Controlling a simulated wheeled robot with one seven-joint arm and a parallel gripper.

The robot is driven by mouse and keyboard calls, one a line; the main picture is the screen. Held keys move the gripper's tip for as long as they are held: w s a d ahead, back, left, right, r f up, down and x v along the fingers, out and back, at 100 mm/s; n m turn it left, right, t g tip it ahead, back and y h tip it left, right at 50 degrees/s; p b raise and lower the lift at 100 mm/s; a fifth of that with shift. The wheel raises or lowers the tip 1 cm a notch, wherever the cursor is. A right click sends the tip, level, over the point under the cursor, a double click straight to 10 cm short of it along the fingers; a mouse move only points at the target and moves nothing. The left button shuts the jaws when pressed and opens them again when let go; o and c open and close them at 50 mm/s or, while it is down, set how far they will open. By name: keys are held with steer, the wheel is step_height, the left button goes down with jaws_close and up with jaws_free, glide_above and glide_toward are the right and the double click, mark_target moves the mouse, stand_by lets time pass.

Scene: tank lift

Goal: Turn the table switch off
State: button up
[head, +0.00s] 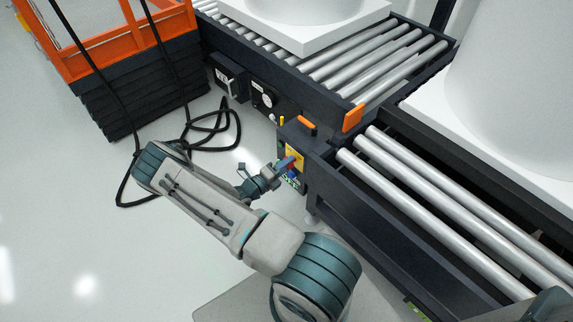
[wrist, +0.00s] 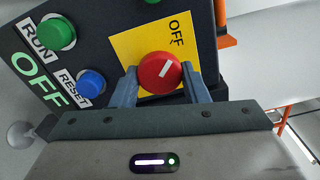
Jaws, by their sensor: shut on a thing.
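The table switch is a round red knob (wrist: 158,76) with a white line on its face. It sits on a yellow plate (wrist: 128,48) marked "OFF", and the line slants from lower left to upper right. My gripper (wrist: 160,90) has one finger on each side of the knob and is shut on it. In the head view my gripper (head: 284,168) reaches the yellow plate (head: 297,153) on the control box at the table's end. My gripper hides most of the switch there.
A green button (wrist: 57,32) by "RUN" and a blue button (wrist: 91,84) by "RESET" sit left of the switch. Roller conveyors (head: 390,62) bear white tanks. An orange lift (head: 120,35) stands at back left, with black cables (head: 205,130) on the floor.

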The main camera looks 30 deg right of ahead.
steer(key=shift+a, duration=0.1)
steer(key=o, duration=1)
steer(key=a, duration=0.4)
steer(key=s+a+p, duration=0.1)
steer(key=a, duration=0.4)
steer(key=s+a+p, duration=0.1)
steer(key=a, duration=0.3)
steer(key=shift+a, duration=0.35)
